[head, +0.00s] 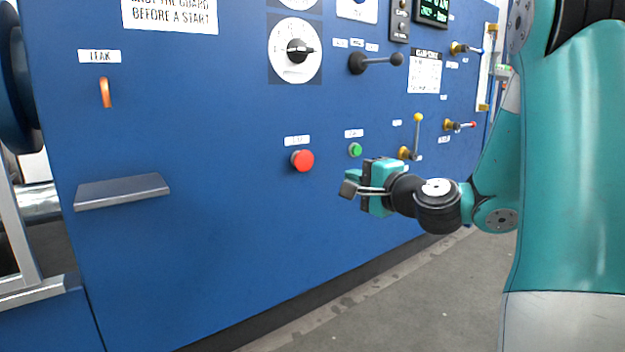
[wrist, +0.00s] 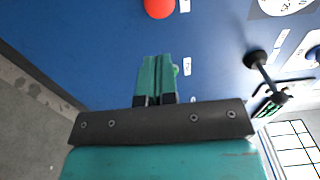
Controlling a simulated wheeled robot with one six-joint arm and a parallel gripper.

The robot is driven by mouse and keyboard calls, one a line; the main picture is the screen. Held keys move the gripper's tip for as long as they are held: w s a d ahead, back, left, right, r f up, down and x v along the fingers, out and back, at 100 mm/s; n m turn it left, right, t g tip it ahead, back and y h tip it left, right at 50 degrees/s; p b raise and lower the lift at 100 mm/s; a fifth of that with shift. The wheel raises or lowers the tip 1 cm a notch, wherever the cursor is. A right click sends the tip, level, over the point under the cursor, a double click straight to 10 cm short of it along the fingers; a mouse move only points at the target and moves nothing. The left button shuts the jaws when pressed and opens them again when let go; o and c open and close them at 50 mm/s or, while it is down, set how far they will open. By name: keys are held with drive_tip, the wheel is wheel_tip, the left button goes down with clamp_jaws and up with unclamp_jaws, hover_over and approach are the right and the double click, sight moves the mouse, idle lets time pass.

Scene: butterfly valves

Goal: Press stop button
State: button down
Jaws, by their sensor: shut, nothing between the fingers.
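The red button (head: 302,160) stands out from the blue panel, with a small white label above it that is too small to read. It also shows at the top of the wrist view (wrist: 159,6). A green button (head: 355,150) sits to its right; in the wrist view it is mostly hidden behind my fingers, with an edge (wrist: 176,70) showing. My gripper (head: 350,186) is shut and empty, in front of the panel, right of and lower than the red button in the head view. In the wrist view the closed fingers (wrist: 156,78) point towards the panel, apart from the red button.
A grey shelf (head: 122,191) juts from the panel at left. A black lever (head: 376,62), a dial (head: 296,50) and several yellow-based valves, one with an upright handle (head: 417,135), stick out nearby. The grey floor (head: 400,300) below is clear.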

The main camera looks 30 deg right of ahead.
drive_tip(key=shift+w+r, duration=0.1)
drive_tip(key=shift+r, duration=0.05)
drive_tip(key=p, duration=1.1)
approach(307, 161)
drive_tip(key=w, duration=0.7)
drive_tip(key=shift+w+a, duration=0.15)
drive_tip(key=shift+w, duration=0.15)
